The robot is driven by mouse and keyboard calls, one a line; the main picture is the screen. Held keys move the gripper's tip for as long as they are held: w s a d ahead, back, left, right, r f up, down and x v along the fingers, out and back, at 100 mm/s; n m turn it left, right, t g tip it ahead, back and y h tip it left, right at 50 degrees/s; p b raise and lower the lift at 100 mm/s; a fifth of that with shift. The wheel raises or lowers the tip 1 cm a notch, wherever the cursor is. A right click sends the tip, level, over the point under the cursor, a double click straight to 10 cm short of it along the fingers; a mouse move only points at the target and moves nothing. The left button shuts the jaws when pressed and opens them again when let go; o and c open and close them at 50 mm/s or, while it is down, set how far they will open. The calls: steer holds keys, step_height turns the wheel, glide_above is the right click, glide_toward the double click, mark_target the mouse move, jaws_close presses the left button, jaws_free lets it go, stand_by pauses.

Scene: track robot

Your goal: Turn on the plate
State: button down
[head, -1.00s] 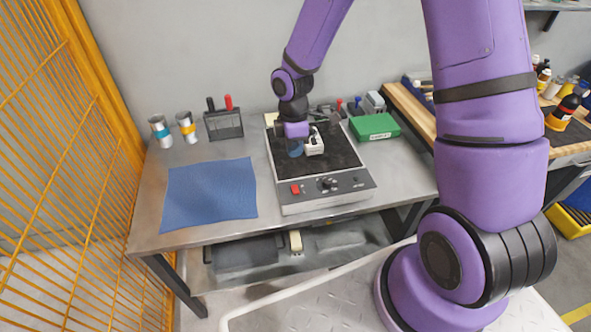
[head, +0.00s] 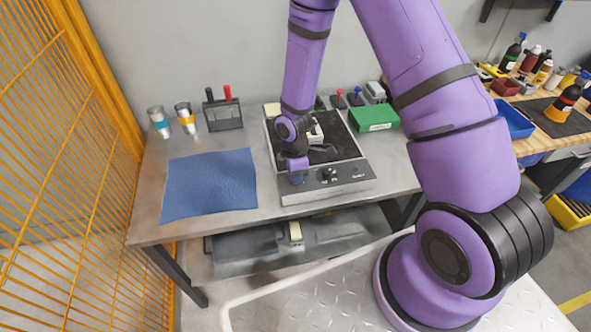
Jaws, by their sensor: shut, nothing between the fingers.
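The plate (head: 342,146) is a flat device with a black top and a grey front panel, on the metal table. Its front panel (head: 345,184) carries dark knobs (head: 328,174) near the middle. The red switch at the panel's left is hidden behind my gripper. My gripper (head: 297,180) points down over the left part of the front panel, shut and empty. I cannot tell whether its tips touch the switch. A small white block-like object (head: 316,133) sits on the black top, partly behind my arm.
A blue mat (head: 209,184) lies left of the plate. Two cans (head: 159,122) and a black mesh holder (head: 222,114) stand behind it. A green box (head: 374,118) is right of the plate. A yellow mesh fence (head: 70,150) borders the left.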

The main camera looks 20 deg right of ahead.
stand_by(0.3)
steer(key=shift+s+f, duration=0.1)
steer(key=shift+f, duration=0.1)
stand_by(0.3)
steer(key=shift+w+r, duration=0.15)
steer(key=shift+w, duration=0.4)
steer(key=shift+w+r, duration=0.1)
steer(key=shift+w, duration=0.15)
steer(key=shift+r, duration=0.25)
step_height(320, 180, up, 13)
steer(key=s, duration=0.1)
steer(key=shift+s+r, duration=0.2)
steer(key=shift+s, duration=0.15)
